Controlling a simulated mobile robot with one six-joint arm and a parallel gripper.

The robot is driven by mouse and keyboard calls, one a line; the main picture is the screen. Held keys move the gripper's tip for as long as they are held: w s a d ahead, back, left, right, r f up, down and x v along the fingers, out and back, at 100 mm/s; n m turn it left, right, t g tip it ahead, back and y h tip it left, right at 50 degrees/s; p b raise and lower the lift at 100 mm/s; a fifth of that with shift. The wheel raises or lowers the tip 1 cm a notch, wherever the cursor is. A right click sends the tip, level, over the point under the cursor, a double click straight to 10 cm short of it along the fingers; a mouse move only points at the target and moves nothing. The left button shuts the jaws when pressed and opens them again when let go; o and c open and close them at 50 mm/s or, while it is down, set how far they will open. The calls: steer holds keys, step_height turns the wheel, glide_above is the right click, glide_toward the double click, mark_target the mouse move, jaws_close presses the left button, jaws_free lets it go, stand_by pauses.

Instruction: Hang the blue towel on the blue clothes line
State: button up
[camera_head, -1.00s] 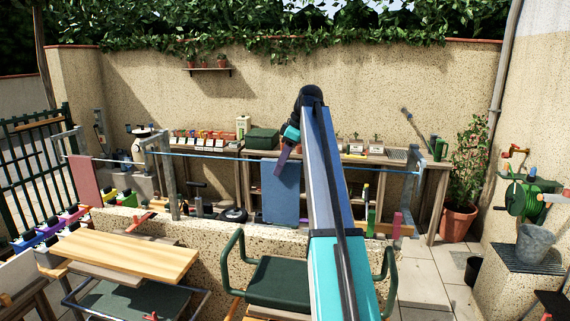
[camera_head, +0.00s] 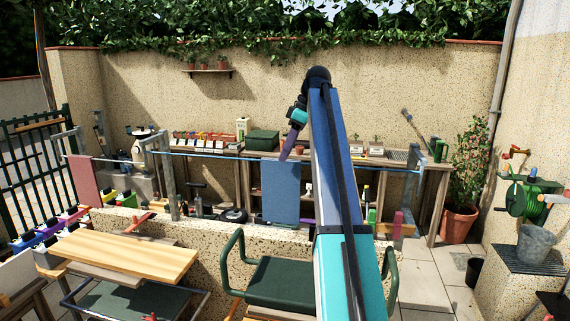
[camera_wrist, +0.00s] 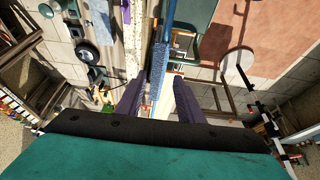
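The blue towel (camera_head: 280,192) hangs down from the blue clothes line (camera_head: 215,156), its top edge level with the line. My gripper (camera_head: 284,157) is at the towel's top edge in the head view, pointing down. In the wrist view, the two purple fingers of my gripper (camera_wrist: 156,95) stand apart. The towel (camera_wrist: 158,66) shows there nearly edge-on as a narrow blue strip beyond and between the fingertips. No towel cloth is visibly pinched. The far side of the towel is hidden in the head view.
A reddish towel (camera_head: 85,181) hangs at the left. The line runs between a left post (camera_head: 166,175) and a right post (camera_head: 413,195). A low stone wall (camera_head: 225,235) and a green chair (camera_head: 283,282) stand in front. A workbench (camera_head: 345,158) stands behind.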

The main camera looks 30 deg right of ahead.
steer(key=shift+p+v, duration=0.55)
steer(key=shift+v, duration=0.45)
steer(key=shift+f, duration=0.1)
